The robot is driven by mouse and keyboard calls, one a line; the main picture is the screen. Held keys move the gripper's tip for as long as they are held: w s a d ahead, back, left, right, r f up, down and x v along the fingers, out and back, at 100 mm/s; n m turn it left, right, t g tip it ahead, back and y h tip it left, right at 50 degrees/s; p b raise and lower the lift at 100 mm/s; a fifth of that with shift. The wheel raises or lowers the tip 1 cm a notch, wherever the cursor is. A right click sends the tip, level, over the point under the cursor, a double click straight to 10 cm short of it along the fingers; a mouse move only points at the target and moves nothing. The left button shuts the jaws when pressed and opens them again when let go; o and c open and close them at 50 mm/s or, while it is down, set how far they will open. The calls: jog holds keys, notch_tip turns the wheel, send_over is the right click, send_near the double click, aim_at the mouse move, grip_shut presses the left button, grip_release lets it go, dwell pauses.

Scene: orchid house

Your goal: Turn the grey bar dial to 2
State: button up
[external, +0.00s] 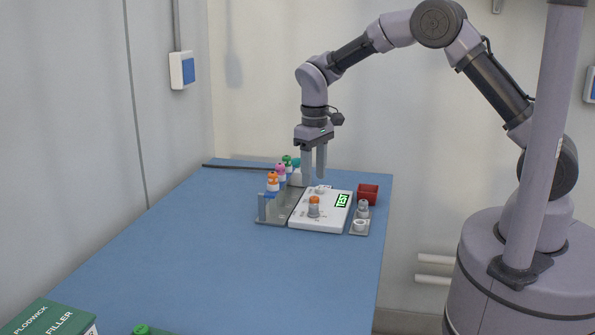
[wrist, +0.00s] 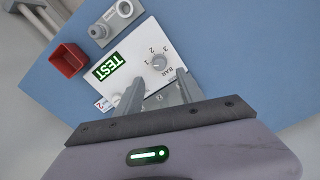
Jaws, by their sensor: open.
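The grey dial (wrist: 159,62) shows in the wrist view on a white panel (wrist: 128,45). Marks 1, 2 and 3 run around it, with a label beside it; I cannot tell which mark it points to. In the external view the panel (external: 302,219) lies on the blue table and carries an orange-topped grey knob (external: 314,207). My gripper (external: 314,182) points down above the panel's far part. In the wrist view my gripper (wrist: 157,90) has its fingers apart and empty, with the dial beyond them, untouched. The fingers partly hide the panel's near part in that view.
A green TEST display (external: 342,200) is on the panel. A red box (external: 368,194) and a grey strip with small fittings (external: 359,233) stand to the right. A grey rack (external: 273,218) with several colour-capped bottles is to the left. The table's front (external: 220,270) is mostly clear.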

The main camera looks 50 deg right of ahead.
aim_at(308, 204)
notch_tip(308, 204, down, 8)
jog(key=b, duration=0.2)
jog(key=shift+f+b, duration=0.25)
jog(key=shift+b, duration=0.05)
grip_shut()
